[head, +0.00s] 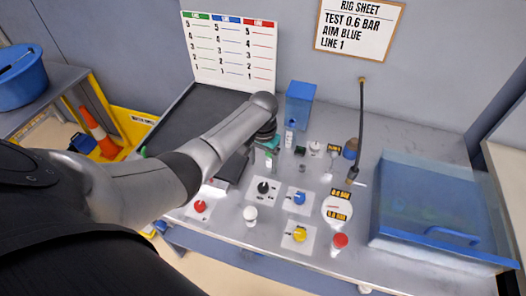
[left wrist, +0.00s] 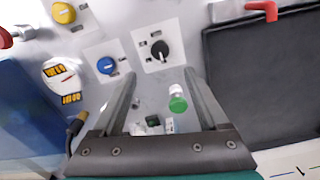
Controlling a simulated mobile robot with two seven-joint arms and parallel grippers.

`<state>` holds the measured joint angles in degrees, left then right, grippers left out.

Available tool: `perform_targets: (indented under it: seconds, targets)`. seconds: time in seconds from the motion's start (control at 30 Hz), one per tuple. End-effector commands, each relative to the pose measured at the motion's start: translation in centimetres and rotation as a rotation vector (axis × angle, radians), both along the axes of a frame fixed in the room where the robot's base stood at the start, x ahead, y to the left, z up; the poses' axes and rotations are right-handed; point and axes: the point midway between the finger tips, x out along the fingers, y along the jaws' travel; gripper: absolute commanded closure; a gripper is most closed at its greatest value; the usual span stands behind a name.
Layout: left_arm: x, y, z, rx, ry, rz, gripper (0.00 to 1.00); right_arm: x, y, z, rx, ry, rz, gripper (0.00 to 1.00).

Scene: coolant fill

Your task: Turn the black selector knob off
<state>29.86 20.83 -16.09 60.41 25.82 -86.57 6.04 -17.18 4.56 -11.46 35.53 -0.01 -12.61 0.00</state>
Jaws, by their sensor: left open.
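The black selector knob (head: 263,187) sits on a pale square plate on the bench top. It also shows in the left wrist view (left wrist: 160,50), just beyond the fingertips, with a light pointer mark and small dark labels around it. I cannot read its setting. My left gripper (left wrist: 160,73) is open, its two fingers apart with nothing held between them. In the head view the left gripper (head: 264,154) is partly hidden by its own wrist, behind and above the knob. It appears apart from the knob. My right gripper is in neither view.
A blue knob (head: 299,198), a yellow knob (head: 299,234) and a red knob (head: 200,206) sit nearby. A round gauge (head: 336,210) stands right of them. A green-capped bottle (left wrist: 178,101) shows between the fingers. A blue lidded bin (head: 440,210) fills the right side.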

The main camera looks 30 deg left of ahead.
Motion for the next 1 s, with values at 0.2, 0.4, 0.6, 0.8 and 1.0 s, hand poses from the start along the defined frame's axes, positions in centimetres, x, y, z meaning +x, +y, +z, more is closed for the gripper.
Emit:
perform_targets:
  seconds: [0.2, 0.4, 0.6, 0.8, 1.0]
  targets:
    - [0.0, 0.0, 2.4, 0.001, -0.002, -0.001, 0.23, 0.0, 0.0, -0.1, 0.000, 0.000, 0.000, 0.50]
    - [0.0, 0.0, 3.4, 0.001, 0.000, 0.000, 0.23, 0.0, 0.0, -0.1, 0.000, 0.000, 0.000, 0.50]
    - [-0.1, 0.0, 3.4, 0.001, 0.001, 0.000, 0.23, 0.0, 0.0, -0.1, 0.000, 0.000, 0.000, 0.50]
    - [0.0, 0.0, 3.4, 0.001, 0.001, 0.000, 0.23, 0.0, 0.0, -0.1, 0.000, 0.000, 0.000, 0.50]
    - [-0.3, -0.3, 3.1, 0.001, 0.000, -0.009, 0.23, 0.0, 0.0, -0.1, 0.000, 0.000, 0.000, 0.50]
